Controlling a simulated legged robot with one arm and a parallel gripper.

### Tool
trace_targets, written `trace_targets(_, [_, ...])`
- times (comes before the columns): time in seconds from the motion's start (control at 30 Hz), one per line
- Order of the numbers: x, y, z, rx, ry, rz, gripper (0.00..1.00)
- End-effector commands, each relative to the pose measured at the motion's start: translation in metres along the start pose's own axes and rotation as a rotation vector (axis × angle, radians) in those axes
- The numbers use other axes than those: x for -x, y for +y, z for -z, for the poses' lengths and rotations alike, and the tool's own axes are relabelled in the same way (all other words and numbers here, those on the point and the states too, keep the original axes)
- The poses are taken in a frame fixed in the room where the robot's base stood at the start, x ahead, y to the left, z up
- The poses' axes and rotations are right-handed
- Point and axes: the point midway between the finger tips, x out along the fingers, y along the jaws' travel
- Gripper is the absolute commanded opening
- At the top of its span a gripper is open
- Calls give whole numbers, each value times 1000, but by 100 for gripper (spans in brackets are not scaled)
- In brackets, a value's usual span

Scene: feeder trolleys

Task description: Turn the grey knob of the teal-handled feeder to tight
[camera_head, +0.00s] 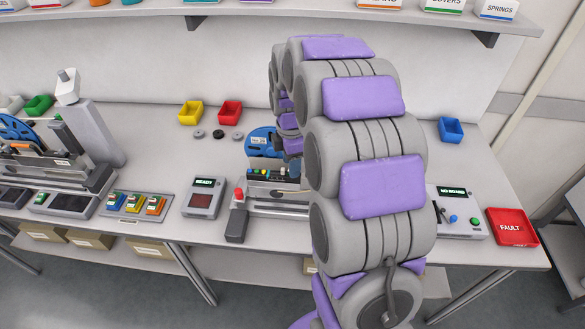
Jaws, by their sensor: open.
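My grey and purple arm rises through the right middle, folds over at the top, and its far links come down behind it beside a blue reel (260,142). My gripper is hidden behind the arm. Below the reel is a feeder unit (262,188) with small coloured parts on top; its right side is covered by my arm. I cannot make out a teal handle or a grey knob on it. Another feeder assembly with a blue reel (14,128) stands at the far left; no teal handle is clear there.
A READY box (204,198) and a red-knobbed lever unit (238,213) stand left of my arm. Yellow (191,112) and red (230,113) bins sit behind.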

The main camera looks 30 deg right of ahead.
Motion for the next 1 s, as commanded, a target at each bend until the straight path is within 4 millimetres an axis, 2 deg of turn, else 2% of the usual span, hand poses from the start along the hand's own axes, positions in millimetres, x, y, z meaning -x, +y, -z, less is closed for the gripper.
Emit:
trace_targets(0.03, [-8,0,-2,-1,2,1,47])
trace_targets(0.2, [-18,2,-7,-2,7,-2,47])
trace_targets(0.5, [-19,2,-4,-2,4,-3,47])
trace_targets(0.7, [-19,1,0,-1,0,-3,29])
trace_targets(1.0, [-20,2,-6,-2,6,-2,1])
